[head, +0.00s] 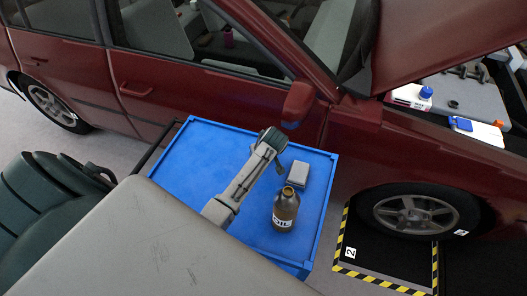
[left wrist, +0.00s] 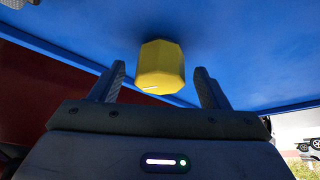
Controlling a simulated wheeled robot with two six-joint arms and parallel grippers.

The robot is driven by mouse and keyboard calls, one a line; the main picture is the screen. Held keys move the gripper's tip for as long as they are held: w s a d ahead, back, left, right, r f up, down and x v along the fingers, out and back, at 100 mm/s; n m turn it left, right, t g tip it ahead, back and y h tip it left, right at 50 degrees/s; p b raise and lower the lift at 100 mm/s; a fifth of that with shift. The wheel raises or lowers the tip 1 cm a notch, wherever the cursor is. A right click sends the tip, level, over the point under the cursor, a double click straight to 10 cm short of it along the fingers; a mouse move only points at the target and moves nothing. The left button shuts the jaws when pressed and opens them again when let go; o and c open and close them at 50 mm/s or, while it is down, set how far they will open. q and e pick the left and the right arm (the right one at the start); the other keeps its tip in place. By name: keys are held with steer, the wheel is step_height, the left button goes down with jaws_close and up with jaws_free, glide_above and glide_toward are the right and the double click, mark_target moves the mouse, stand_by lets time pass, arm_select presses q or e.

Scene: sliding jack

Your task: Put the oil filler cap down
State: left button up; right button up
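The yellow oil filler cap (left wrist: 160,65) shows in the left wrist view, against the blue top of the cart. A dark shadow lies around its far end; it appears to rest on the blue surface. My left gripper (left wrist: 161,87) has one finger on each side of the cap, with a visible gap on both sides, so it is open around it. In the head view my left arm reaches over the blue cart (head: 190,165), and the left gripper (head: 280,165) is partly hidden by its wrist. The cap cannot be made out there. My right gripper is not in view.
A brown oil bottle (head: 285,213) stands on the cart, close to the right of my left arm. A grey box (head: 297,169) lies behind it. The red car (head: 190,92) stands just beyond the cart, its hood raised. The cart's left part is clear.

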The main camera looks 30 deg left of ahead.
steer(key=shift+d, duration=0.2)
arm_select(q)
steer(key=shift+s+d+r, duration=0.1)
steer(key=shift+d+r, duration=0.05)
steer(key=shift+r, duration=0.2)
steer(key=b+v, duration=0.2)
steer(key=v, duration=0.9)
steer(key=shift+r+b, duration=0.15)
steer(key=shift+b, duration=0.2)
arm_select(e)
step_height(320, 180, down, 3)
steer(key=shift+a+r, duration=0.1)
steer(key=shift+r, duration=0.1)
arm_select(q)
steer(key=shift+s, duration=0.1)
